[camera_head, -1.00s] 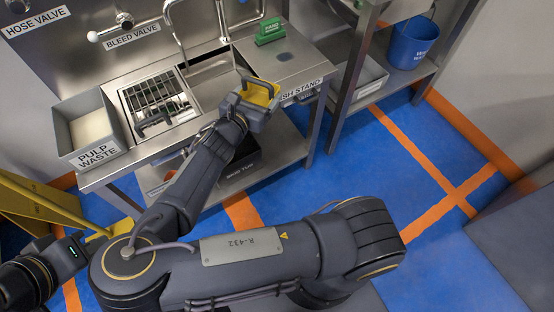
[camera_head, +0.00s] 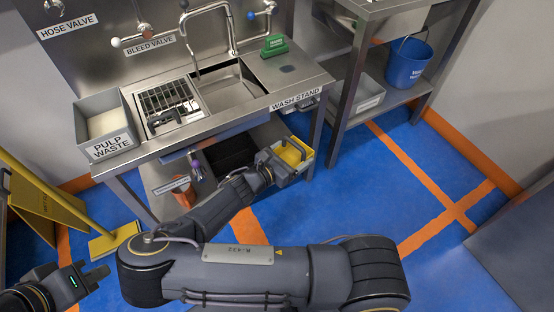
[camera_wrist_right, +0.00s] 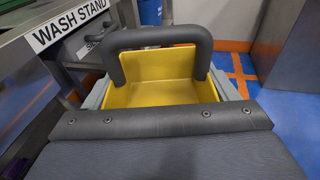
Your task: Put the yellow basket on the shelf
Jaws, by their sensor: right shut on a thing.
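The yellow basket (camera_head: 291,153), with a grey rim, is at the right end of the wash stand, near its lower shelf (camera_head: 226,178). My right gripper (camera_head: 268,164) is shut on it at its near side. In the right wrist view the empty yellow inside of the basket (camera_wrist_right: 165,82) and a dark raised handle (camera_wrist_right: 160,38) show; the fingertips are hidden. The head view does not show clearly whether the basket touches the shelf. My left gripper (camera_head: 96,277) is at the lower left, far from the basket; its jaw opening is unclear.
A black tub (camera_head: 232,150) and an orange-brown container (camera_head: 183,192) are on the lower shelf. A wash stand leg (camera_head: 316,135) is beside the basket. A blue bucket (camera_head: 407,62) is on the rack at right. Blue floor is clear at right.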

